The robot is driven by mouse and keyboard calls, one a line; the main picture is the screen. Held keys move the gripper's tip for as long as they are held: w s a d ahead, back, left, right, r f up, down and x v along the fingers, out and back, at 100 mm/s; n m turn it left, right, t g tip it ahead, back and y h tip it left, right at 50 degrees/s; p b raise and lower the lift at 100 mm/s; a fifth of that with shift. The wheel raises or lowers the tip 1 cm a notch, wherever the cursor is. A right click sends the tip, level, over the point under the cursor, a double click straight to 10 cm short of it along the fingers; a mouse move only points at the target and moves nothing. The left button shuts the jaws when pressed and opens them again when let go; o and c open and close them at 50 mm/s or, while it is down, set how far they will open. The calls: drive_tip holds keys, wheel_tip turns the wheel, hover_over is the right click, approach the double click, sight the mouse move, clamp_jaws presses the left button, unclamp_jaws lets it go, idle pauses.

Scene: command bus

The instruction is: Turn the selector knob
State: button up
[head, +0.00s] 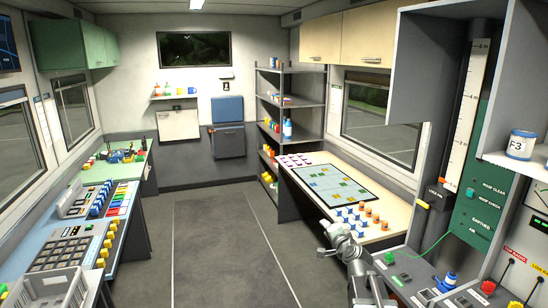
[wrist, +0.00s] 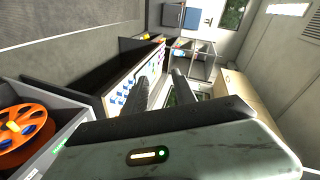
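No knob is labelled as the selector in these views. A blue knob-like control (head: 450,280) stands on the dark control panel (head: 424,280) at the lower right of the head view; I cannot tell whether it is the selector knob. My gripper (head: 336,232) is left of that panel, in front of the cream table, and touches no control that I can see. In the wrist view my gripper (wrist: 158,80) shows its two fingers apart with nothing between them.
The cream table (head: 296,180) holds a map board and several small coloured pieces. A blue-grey console (head: 70,220) with keys runs along the left. An orange reel (wrist: 22,135) sits in a grey bin in the wrist view. The aisle floor (head: 210,240) is clear.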

drive_tip(key=s+a+f+n+g+y+b, duration=0.1)
drive_tip(key=s+a+f+n+g+y, duration=0.1)
drive_tip(key=s+a+f+n+g, duration=0.55)
drive_tip(key=s+d+f+n+g+h, duration=0.2)
drive_tip(key=s+f, duration=0.4)
drive_tip(key=s, duration=0.4)
drive_tip(key=s+d+f+n+g+h, duration=0.2)
drive_tip(key=s+f+g, duration=0.3)
drive_tip(key=s, duration=0.5)
drive_tip(key=shift+s+f, duration=0.15)
drive_tip(key=shift+f, duration=0.2)
drive_tip(key=shift+n, duration=0.25)
clamp_jaws()
